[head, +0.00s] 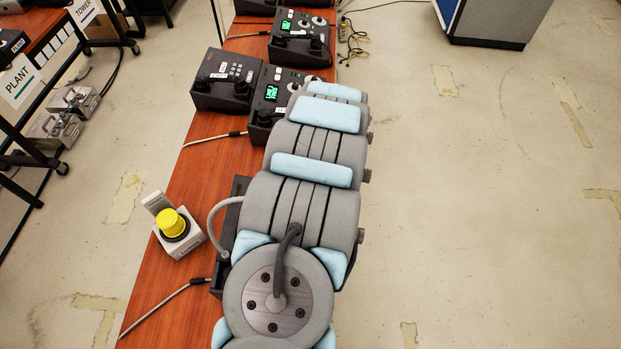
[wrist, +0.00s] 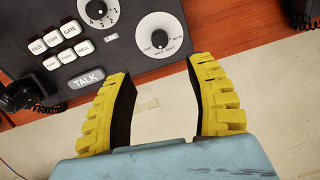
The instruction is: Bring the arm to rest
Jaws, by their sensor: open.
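My gripper (wrist: 160,105) shows in the wrist view with its two yellow, black-lined fingers apart and nothing between them. Its fingertips are near the lower edge of a dark phone panel (wrist: 115,55), and I cannot tell the height between them.
Several dark paging phones, such as one with a green screen (head: 272,96) and another further back (head: 299,38), stand on the wooden table (head: 195,185). A yellow button on a grey box (head: 171,224) stands left of my arm. Open floor (head: 480,200) lies to the right.

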